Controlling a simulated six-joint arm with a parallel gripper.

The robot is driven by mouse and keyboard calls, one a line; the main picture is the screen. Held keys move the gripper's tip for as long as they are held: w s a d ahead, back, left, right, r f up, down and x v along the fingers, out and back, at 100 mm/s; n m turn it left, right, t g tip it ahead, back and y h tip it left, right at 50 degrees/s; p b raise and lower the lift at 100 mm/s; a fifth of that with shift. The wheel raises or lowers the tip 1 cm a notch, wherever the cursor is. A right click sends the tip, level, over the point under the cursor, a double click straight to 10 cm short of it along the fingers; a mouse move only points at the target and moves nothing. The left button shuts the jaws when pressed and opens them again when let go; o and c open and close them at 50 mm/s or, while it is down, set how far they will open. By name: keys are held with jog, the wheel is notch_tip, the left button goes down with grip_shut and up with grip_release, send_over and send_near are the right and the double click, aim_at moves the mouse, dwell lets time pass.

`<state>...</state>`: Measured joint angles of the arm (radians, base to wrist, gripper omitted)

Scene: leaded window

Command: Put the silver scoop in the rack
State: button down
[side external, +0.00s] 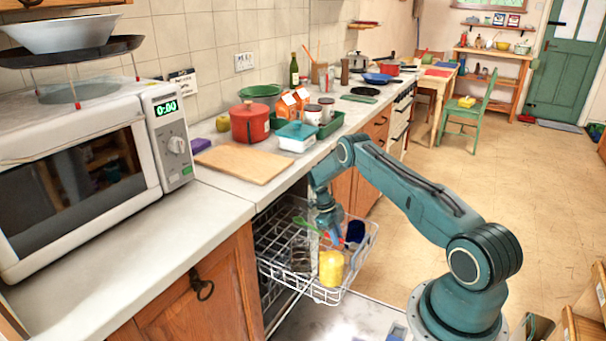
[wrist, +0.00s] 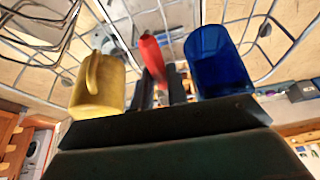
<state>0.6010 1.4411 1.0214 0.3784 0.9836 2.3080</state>
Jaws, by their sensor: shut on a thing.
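My gripper (side external: 330,227) points down over the pulled-out wire rack (side external: 326,295). In the wrist view its fingers (wrist: 161,88) are close together, with a slim red item (wrist: 152,56) in line with them; they appear shut on it. Whether this red item is part of the silver scoop I cannot tell. No clear silver scoop bowl shows in either view. A yellow mug (side external: 331,268) and a blue cup (side external: 355,232) stand in the rack on either side of the gripper. They also show in the wrist view as the mug (wrist: 98,88) and the cup (wrist: 215,62).
A green item (side external: 306,225) shows just left of my gripper. Greyish metal or glass shapes (side external: 301,256) sit in the rack left of the mug. The counter above holds a cutting board (side external: 243,163), a red pot (side external: 249,123) and a microwave (side external: 75,180). The floor to the right is open.

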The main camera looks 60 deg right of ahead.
aim_at(341, 239)
jog(key=shift+f, duration=2.45)
jog(key=c, duration=1.6)
grip_release()
jog(key=shift+r, duration=0.25)
jog(key=shift+r, duration=3.75)
